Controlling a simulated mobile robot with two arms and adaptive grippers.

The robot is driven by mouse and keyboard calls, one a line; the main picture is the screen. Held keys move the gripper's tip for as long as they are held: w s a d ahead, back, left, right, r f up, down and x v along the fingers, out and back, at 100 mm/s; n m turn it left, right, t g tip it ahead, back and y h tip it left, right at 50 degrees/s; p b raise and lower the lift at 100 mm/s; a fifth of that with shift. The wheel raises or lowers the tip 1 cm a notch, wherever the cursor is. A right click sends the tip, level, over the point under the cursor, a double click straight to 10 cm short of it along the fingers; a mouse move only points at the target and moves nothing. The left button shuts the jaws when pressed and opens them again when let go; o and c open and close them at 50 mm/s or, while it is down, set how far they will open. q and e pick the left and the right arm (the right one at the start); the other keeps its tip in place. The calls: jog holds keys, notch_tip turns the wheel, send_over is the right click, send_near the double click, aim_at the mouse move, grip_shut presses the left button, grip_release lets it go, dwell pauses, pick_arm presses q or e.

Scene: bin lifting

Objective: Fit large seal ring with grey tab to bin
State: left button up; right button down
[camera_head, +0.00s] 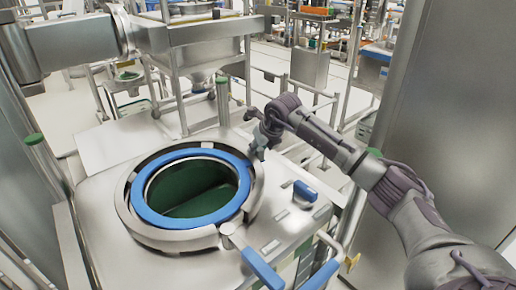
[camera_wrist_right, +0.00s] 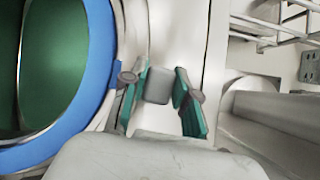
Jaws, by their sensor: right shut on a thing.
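The large blue seal ring (camera_head: 143,208) lies around the round mouth of the bin, inside a grey metal collar (camera_head: 127,215). The ring also shows at the left of the right wrist view (camera_wrist_right: 101,62). The bin's dark green inside (camera_head: 200,202) shows through the ring. My right gripper (camera_head: 259,151) is at the ring's far right side, just outside the collar. In the right wrist view its green-padded fingers (camera_wrist_right: 158,98) are shut on the grey tab (camera_wrist_right: 158,86), beside the ring. The tab's link to the ring is hidden. My left gripper is out of view.
The bin's steel top (camera_head: 100,192) surrounds the collar. Blue handles (camera_head: 262,268) stand at its front right, with a smaller blue handle (camera_head: 305,191) behind. A steel frame (camera_head: 182,95) stands behind the bin. A tall grey panel (camera_head: 455,100) stands at the right.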

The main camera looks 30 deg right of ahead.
jog(key=shift+s+a+f, duration=0.1)
jog(key=shift+s+f, duration=0.05)
jog(key=shift+f, duration=0.45)
jog(key=c, duration=1.2)
grip_release()
jog(key=o, duration=0.4)
jog(key=shift+w+r, duration=0.1)
jog(key=shift+w, duration=0.1)
jog(key=shift+s+r, duration=0.15)
jog(key=shift+r, duration=0.15)
jog(key=v, duration=1.1)
jog(key=shift+r, duration=0.25)
